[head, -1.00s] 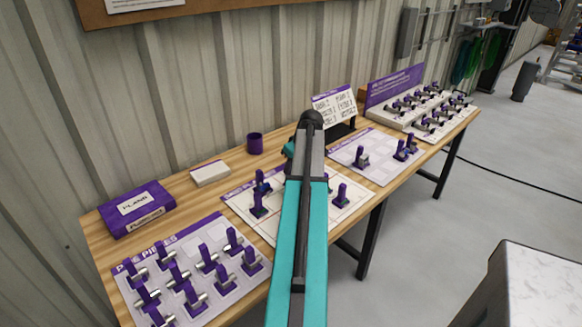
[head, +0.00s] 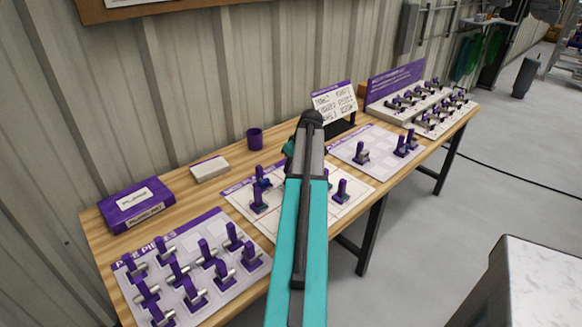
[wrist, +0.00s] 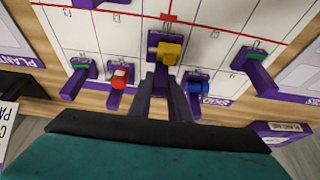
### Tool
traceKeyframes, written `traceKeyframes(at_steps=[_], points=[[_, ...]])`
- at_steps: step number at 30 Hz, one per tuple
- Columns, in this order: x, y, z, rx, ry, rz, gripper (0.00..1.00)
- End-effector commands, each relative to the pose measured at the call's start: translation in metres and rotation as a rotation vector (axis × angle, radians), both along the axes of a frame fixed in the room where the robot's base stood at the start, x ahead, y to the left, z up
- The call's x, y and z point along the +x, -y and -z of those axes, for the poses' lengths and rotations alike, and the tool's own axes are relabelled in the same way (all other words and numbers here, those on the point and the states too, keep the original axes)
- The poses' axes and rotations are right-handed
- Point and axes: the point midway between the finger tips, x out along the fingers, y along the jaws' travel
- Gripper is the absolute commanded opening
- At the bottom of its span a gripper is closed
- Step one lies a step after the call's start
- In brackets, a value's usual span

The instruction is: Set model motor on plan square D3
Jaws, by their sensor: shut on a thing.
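In the wrist view, my gripper (wrist: 166,88) is shut on a small purple model with a yellow block (wrist: 169,52), which I take to be the model motor. It is over the white plan board (wrist: 112,35) with black grid lines and red lines. I cannot tell whether the model touches the board, and the square labels are too small to read surely. In the head view the plan board (head: 285,225) is at the middle of the bench, and my arm hides the gripper and the held model.
In the wrist view a red model (wrist: 121,76) stands left of the held one, a blue model (wrist: 196,84) close right, and green-topped models (wrist: 258,57) farther out. The head view shows a pieces board (head: 215,222), a purple box (head: 122,207) and a cup (head: 254,139).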

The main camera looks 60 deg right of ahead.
Motion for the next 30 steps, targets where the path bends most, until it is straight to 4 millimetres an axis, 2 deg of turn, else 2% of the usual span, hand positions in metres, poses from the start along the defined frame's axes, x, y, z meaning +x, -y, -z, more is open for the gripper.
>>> traceKeyframes(at_steps=[30], points=[[0.0001, 0.0001, 0.0074, 0.0, 0.001, 0.0, 0.0]])
